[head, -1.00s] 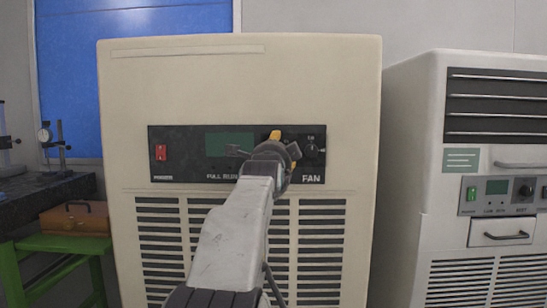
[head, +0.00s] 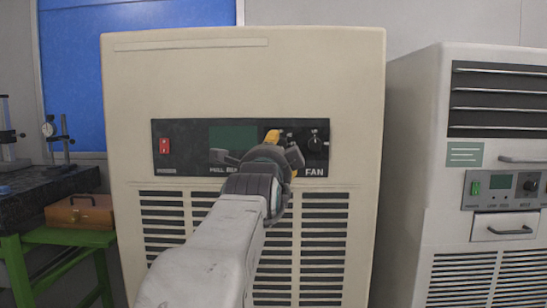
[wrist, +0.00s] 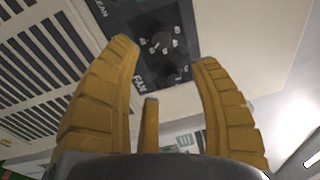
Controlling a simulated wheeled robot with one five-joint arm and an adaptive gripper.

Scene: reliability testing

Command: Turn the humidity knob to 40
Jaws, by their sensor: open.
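The beige cabinet's black control panel (head: 180,140) fills the middle of the head view. A dark dial knob (head: 315,141) sits at its right end above the word FAN; no humidity label is readable. In the wrist view, a round dark knob (wrist: 160,43) with pale marks shows beyond the fingertips, close to FAN lettering. My gripper (wrist: 166,54) is open and empty, its yellow fingers apart on either side of that knob in the picture; contact cannot be seen. In the head view, my gripper (head: 280,138) hides part of the panel left of the FAN knob.
The panel also has a red power switch (head: 164,146) and a green display (head: 232,138). Vents (head: 162,225) lie below. A second, white machine (head: 410,170) stands at right with its own small knob (head: 530,186). A brown toolbox (head: 82,213) rests on a green bench at left.

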